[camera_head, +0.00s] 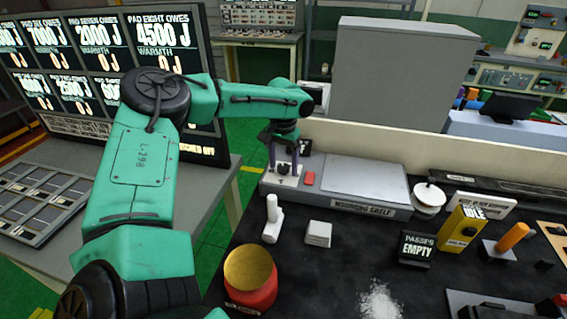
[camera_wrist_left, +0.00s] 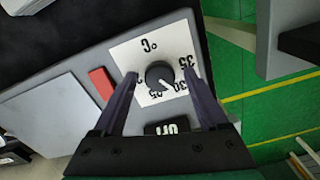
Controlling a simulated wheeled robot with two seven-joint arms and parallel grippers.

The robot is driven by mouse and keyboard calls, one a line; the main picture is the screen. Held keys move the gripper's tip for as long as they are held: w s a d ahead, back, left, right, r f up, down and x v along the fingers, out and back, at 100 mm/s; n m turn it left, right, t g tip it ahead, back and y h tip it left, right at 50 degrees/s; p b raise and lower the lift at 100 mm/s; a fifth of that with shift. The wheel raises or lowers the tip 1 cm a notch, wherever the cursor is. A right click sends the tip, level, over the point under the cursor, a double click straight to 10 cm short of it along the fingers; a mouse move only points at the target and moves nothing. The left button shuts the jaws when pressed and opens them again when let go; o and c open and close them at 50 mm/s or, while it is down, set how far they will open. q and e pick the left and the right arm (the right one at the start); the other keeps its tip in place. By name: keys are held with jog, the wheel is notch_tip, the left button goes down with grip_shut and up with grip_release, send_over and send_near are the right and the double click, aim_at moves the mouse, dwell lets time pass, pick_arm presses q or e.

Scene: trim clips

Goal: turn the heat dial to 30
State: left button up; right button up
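The heat dial (camera_wrist_left: 159,73) is a black round knob on a white plate (camera_wrist_left: 151,48) marked °C, with numbers including 25, 30 and 35. In the head view the dial (camera_head: 284,170) sits at the left end of the warming shelf (camera_head: 355,188). My left gripper (camera_head: 284,158) is above it, pointing down. In the left wrist view its fingers (camera_wrist_left: 160,77) are open, one each side of the knob, apart from it. My right gripper is not in view.
A red block (camera_wrist_left: 101,83) and a small black OFF sign (camera_wrist_left: 167,127) flank the dial plate. A large scoreboard (camera_head: 95,70) is behind my left arm.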

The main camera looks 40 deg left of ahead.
aim_at(284, 166)
pick_arm(q)
notch_tip(284, 166, up, 15)
jog(key=shift+f+b, duration=0.2)
jog(key=shift+b, duration=0.25)
